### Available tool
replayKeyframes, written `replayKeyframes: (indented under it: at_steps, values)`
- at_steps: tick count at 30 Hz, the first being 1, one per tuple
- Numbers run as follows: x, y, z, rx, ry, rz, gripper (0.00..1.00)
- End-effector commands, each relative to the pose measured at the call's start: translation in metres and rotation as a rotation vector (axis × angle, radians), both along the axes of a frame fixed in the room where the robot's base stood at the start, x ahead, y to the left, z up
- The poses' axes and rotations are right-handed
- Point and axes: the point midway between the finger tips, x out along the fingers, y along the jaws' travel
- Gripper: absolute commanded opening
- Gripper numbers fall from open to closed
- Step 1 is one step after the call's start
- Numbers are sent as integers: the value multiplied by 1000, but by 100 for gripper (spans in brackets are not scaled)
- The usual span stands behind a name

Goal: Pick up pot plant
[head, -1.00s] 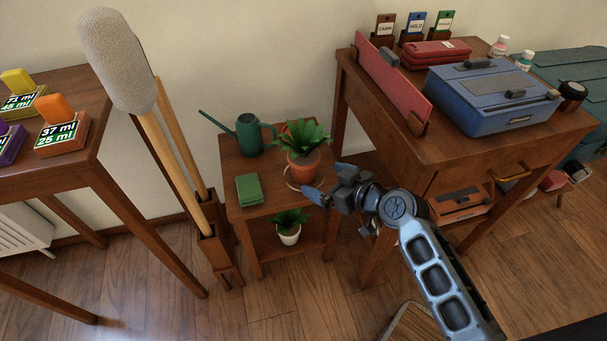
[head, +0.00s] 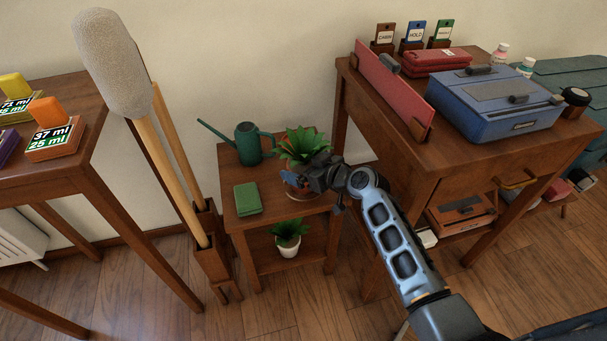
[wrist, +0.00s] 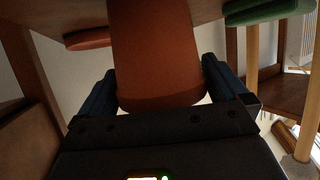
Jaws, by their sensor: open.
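The pot plant (head: 303,144) with broad green leaves stands on the top of a small wooden side table (head: 278,212). Its terracotta pot (wrist: 155,50) shows large in the wrist view, between the two blue fingers. My gripper (head: 294,183) is open, with one finger on each side of the pot. I cannot tell whether the fingers touch it. A second plant in a white pot (head: 288,252) stands on the lower shelf.
A green watering can (head: 248,145) and a green box (head: 247,198) share the tabletop. Long-handled tools (head: 172,150) stand in a wooden holder at left. A larger desk (head: 440,165) with a blue case (head: 495,100) stands close at right.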

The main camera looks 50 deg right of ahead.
Motion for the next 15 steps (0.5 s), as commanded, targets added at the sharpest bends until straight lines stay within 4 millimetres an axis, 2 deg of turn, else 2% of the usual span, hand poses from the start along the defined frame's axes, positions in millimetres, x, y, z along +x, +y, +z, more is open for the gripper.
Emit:
replayKeyframes:
  at_steps: [6,15]
  values:
    - [1,0,0,0,0,0,100]
    - [0,0,0,0,0,0,72]
